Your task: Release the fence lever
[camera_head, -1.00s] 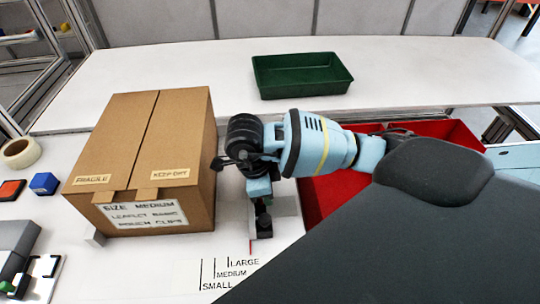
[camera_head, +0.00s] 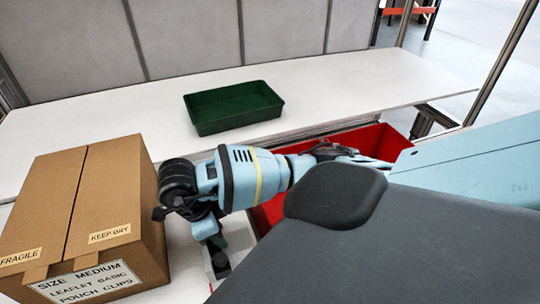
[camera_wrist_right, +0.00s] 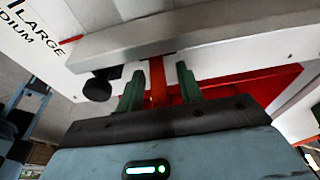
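In the right wrist view, a grey fence bar (camera_wrist_right: 200,35) crosses the top of the picture. A narrow red upright piece, likely the fence lever (camera_wrist_right: 158,82), stands below it. My right gripper (camera_wrist_right: 160,85) has its two green fingers apart, one on each side of the red piece, with gaps visible. A round black knob (camera_wrist_right: 97,88) hangs from the bar to the left. In the head view my right gripper (camera_head: 217,262) points down beside the grey fence (camera_head: 240,238); the lever is hidden there. My left gripper is not in view.
A cardboard box (camera_head: 100,205) stands close to the left of my right wrist. A red bin (camera_head: 375,142) lies behind and below my right arm. A green tray (camera_head: 235,118) sits on the white table (camera_head: 330,85) at the back, with free room around it.

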